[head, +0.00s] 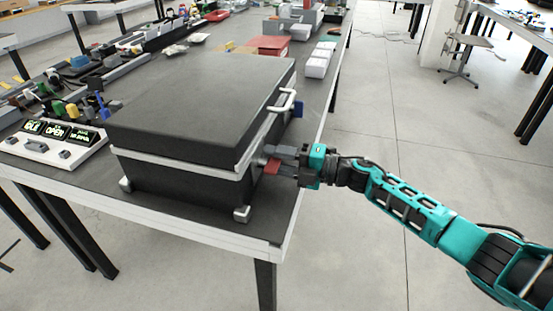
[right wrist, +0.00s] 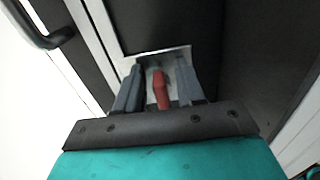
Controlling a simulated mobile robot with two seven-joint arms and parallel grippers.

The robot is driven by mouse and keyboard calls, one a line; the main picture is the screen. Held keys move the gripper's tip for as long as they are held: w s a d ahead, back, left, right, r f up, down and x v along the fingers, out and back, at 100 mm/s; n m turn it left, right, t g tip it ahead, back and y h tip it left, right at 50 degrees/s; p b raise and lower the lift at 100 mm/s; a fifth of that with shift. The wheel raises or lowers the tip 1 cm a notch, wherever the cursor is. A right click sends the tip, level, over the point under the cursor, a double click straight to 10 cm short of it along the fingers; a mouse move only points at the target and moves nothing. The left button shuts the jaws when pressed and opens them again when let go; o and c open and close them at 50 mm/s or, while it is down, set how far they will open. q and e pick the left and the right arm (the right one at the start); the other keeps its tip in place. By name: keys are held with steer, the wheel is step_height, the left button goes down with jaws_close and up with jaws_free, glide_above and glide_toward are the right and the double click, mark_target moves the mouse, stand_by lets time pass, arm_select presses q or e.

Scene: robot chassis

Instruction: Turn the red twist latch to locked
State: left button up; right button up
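The red twist latch (head: 272,166) is on the right-hand side of a black case with a pale rim (head: 190,105). In the right wrist view the red latch (right wrist: 160,90) stands on a silver plate, slightly tilted, between my fingers. My right gripper (head: 282,160) reaches the case from the right. Its two grey fingers (right wrist: 158,85) are apart, one on each side of the latch, with a visible gap on both sides. The latch's base is partly hidden by the fingers in the head view. My left gripper is not in view.
A white handle (head: 283,102) and a blue latch (head: 297,109) are farther along the same side of the case. A panel with green displays (head: 55,135) stands at the left. The table's right edge is close to the case, with open floor beyond.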

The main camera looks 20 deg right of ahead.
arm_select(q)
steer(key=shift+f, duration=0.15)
arm_select(e)
steer(key=v, duration=1.3)
steer(key=shift+a, duration=0.1)
